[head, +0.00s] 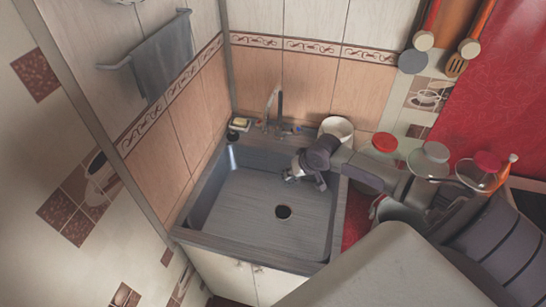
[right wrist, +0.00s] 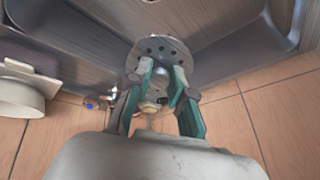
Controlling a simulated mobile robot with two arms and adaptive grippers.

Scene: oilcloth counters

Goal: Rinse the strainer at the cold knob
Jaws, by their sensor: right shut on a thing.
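The strainer (right wrist: 153,50) is a round grey disc with several small holes and a pale knob at its middle. My right gripper (right wrist: 163,72) is shut on it. In the head view my right gripper (head: 305,177) is over the right rear part of the grey sink (head: 245,200), and the strainer there is too small to make out clearly. The tap (head: 274,106) stands on the sink's back ledge, left of the gripper. The cold knob (right wrist: 90,103) shows a blue mark in the right wrist view, apart from the strainer. My left gripper is not in view.
A white cup-like container (head: 336,128) stands at the sink's back right corner, close to my right arm. A soap dish (head: 239,124) is at the back left. Several lidded jars (head: 429,158) line the right counter. The sink floor around the drain (head: 283,212) is clear.

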